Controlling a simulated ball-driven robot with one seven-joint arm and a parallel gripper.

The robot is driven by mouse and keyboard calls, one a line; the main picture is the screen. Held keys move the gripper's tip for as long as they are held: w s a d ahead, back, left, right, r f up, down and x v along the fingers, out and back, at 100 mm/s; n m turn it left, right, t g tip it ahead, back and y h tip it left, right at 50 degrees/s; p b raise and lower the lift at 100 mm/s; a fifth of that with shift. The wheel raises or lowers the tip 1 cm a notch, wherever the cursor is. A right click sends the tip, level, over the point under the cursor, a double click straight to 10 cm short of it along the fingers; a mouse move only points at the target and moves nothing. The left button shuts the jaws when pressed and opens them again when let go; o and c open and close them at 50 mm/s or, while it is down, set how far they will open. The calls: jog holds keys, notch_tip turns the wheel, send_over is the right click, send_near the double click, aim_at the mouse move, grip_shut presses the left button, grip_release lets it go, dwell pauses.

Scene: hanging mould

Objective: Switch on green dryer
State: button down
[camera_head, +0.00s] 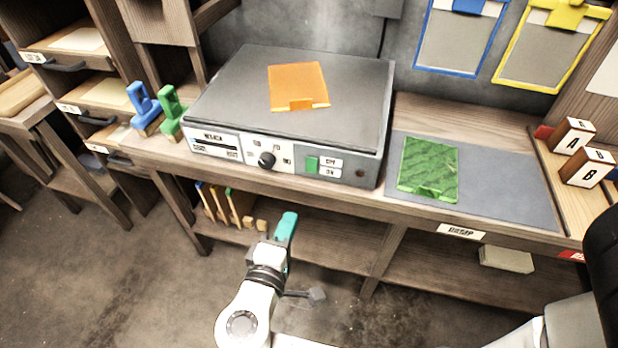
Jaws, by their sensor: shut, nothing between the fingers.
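A grey box-shaped appliance (230,88) with a dark flat top stands on the workbench. It is the only dryer-like device I can make out, and its body is not green. Its pale front panel has a black round knob (266,160) and a green switch (312,164) beside labels that seem to read OFF and ON. I cannot tell the switch's position. An orange plate (297,84) lies on the appliance's top. My gripper (287,226), with teal fingers, is shut and empty, below and in front of the panel, apart from the switch.
A green plate (428,168) lies on a grey mat (510,190) at right. Blocks A (571,136) and B (587,167) stand beyond it. Blue (144,101) and green (171,108) stamp-like objects stand left of the appliance. Blue and yellow frames hang behind. The bench edge (350,200) lies above my gripper in the picture.

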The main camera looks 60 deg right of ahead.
jog(key=shift+d, duration=0.15)
jog(key=p, duration=0.1)
send_near(310, 171)
jog(key=x, duration=0.5)
jog(key=shift+d+r, duration=0.1)
jog(key=shift+r, duration=0.05)
jog(key=shift+x, duration=0.85)
jog(key=shift+d, duration=0.15)
